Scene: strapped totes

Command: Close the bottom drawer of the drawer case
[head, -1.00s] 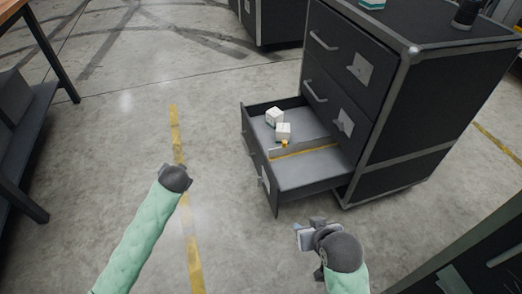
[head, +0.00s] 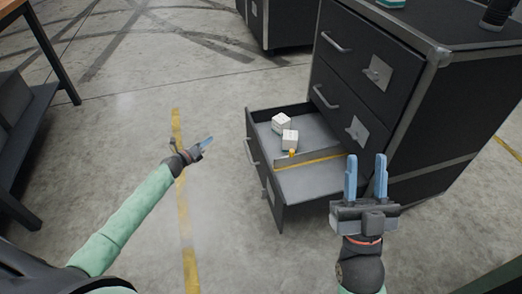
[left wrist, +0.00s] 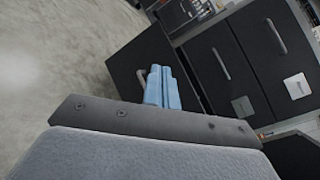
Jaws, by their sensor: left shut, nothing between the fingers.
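The dark drawer case (head: 432,115) stands at the right in the head view. Its bottom drawer (head: 268,181) is pulled well out, and its bar handle (head: 250,152) faces left. The upper two drawers are shut. My left gripper (head: 208,142) is shut and empty, a short way left of the bottom drawer's front and apart from it. In the left wrist view the closed blue fingers (left wrist: 162,72) appear in front of the drawer front (left wrist: 133,55), partly covering a handle. My right gripper (head: 367,158) is open, its fingers apart and empty, in front of the case's near side.
Two small white boxes (head: 289,140) and a small yellow item (head: 292,154) lie in the open drawer. A table or shelf (head: 32,145) stands at the left edge. Another dark case (head: 285,22) stands behind. The floor left of the drawer is clear.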

